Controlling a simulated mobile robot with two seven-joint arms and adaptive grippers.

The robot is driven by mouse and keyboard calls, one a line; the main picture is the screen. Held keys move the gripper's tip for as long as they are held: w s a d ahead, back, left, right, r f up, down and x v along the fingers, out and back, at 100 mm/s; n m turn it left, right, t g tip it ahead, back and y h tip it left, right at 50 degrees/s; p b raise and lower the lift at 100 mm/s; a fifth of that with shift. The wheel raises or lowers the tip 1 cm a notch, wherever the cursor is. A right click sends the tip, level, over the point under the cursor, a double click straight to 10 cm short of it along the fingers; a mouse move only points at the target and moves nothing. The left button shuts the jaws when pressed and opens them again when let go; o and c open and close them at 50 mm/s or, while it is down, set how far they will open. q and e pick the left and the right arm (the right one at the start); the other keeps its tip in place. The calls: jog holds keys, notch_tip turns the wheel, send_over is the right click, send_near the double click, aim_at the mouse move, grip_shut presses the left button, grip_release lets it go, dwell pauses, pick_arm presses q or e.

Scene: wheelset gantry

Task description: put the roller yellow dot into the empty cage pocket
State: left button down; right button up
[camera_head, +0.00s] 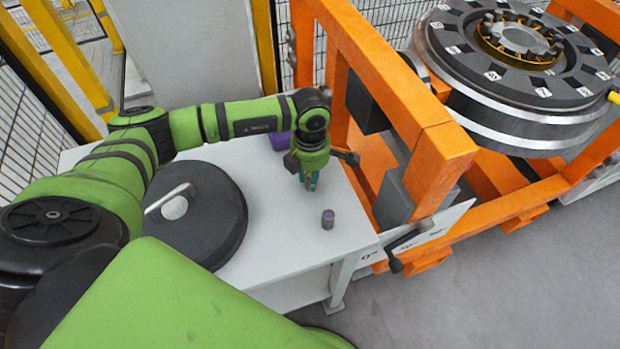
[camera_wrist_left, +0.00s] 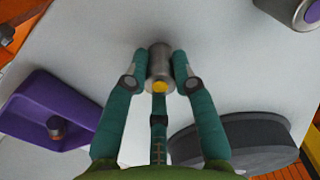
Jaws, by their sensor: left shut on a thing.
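My left gripper (camera_head: 311,184) points down over the white table in the head view. In the left wrist view its teal fingers (camera_wrist_left: 160,80) are shut on a grey metal roller with a yellow dot (camera_wrist_left: 158,58). The yellow dot faces the wrist camera. In the head view the fingers mostly hide this roller, and I cannot tell whether it touches the table. The bearing with its golden cage (camera_head: 487,46) sits on top of the large round hub at the upper right. Which cage pocket is empty is too small to tell. My right gripper is not in view.
A roller with a purple top (camera_head: 328,219) stands near the table's front right edge. A purple tray (camera_wrist_left: 32,101) holds a small cylindrical part (camera_wrist_left: 56,127). A black disc with a handle (camera_head: 222,206) lies on the table (camera_head: 290,257). The orange gantry frame (camera_head: 441,160) rises between table and hub.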

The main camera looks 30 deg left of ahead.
pick_arm(q)
jog(key=shift+w+r+b, duration=0.1)
jog(key=shift+r+b, duration=0.25)
jog(key=shift+r, duration=0.3)
notch_tip(320, 180, up, 3)
jog(key=shift+f+b, duration=0.1)
jog(key=shift+b, duration=0.5)
jog(key=w+d+r+b, duration=0.35)
jog(key=d+r, duration=0.35)
jog(key=d, duration=0.4)
jog(key=s+a+m, duration=0.3)
jog(key=s+m, duration=0.2)
jog(key=m, duration=0.8)
jog(key=s+a+m, duration=0.4)
jog(key=s+m, duration=0.2)
jog(key=m, duration=0.7)
jog(key=w+d+n, duration=0.3)
jog(key=w+n, duration=0.2)
jog(key=n, duration=0.8)
jog(key=w+d+n, duration=0.4)
jog(key=w+n, duration=0.1)
jog(key=n, duration=0.8)
jog(key=shift+d, duration=0.2)
